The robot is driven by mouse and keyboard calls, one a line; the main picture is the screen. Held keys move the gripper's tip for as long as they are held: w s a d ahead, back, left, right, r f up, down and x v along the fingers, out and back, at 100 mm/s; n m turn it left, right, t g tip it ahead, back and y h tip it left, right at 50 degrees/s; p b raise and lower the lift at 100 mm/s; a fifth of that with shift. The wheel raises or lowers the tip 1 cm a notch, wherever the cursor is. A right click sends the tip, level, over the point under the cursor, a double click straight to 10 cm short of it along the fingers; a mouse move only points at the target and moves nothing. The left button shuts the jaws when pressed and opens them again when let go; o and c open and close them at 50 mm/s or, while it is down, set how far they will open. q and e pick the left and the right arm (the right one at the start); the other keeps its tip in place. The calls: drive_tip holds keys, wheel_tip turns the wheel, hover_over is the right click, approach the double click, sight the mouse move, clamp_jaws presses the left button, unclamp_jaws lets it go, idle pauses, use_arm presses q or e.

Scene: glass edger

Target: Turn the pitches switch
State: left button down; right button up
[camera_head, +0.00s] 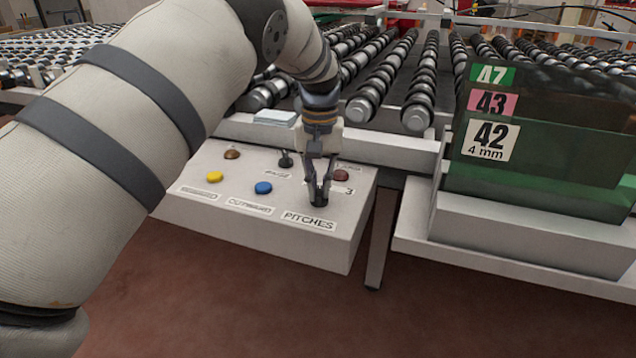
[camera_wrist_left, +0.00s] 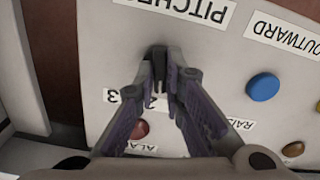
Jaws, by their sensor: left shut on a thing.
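The pitches switch (camera_head: 319,199) is a small black knob on the white control panel (camera_head: 345,235), just above the PITCHES label (camera_head: 309,221). My left gripper (camera_head: 319,195) comes down on it from above and is shut on the knob. In the left wrist view the knob (camera_wrist_left: 158,55) sits between the two fingertips (camera_wrist_left: 160,82), with the label upside down beyond it. A "3" mark (camera_wrist_left: 112,96) lies beside the fingers; other marks around the knob are partly hidden. My right gripper is not in view.
The panel also holds a yellow button (camera_head: 214,177), a blue button (camera_head: 263,188), a red button (camera_head: 341,175), an orange button (camera_head: 232,154) and another black switch (camera_head: 286,160). Roller conveyors (camera_head: 425,80) lie behind. Green glass panes (camera_head: 560,165) stand at right.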

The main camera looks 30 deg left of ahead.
sight(319, 191)
use_arm(q)
drive_tip(key=shift+m, duration=1.2)
drive_tip(key=c, duration=1.7)
unclamp_jaws()
wheel_tip(319, 191, up, 12)
drive_tip(key=shift+r, duration=0.1)
